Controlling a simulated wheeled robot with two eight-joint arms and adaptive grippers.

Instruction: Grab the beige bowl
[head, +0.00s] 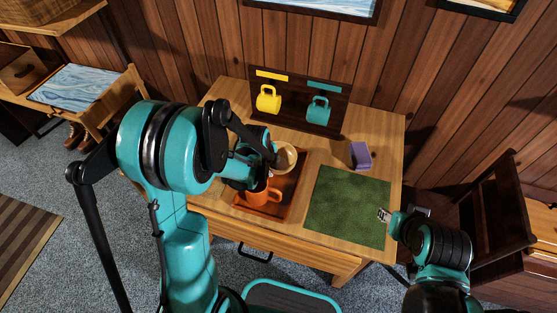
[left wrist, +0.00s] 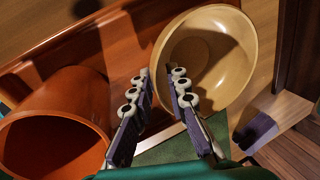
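The beige bowl (head: 287,157) sits at the far end of the reddish-brown tray, partly hidden by my left arm in the head view. In the left wrist view the bowl (left wrist: 222,50) is tilted in the picture, with its inside visible. My left gripper (left wrist: 162,72) is open at the bowl's near rim, one finger overlapping the bowl and the other just outside its edge. I cannot tell whether they touch. In the head view the left gripper (head: 273,160) is mostly hidden. My right gripper (head: 384,215) is by the green mat's right edge; its opening is unclear.
An orange mug (head: 257,196) stands on the tray (head: 291,198), close to my left gripper. A green mat (head: 345,208) lies bare to the right. A purple object (head: 360,155) stands behind it.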

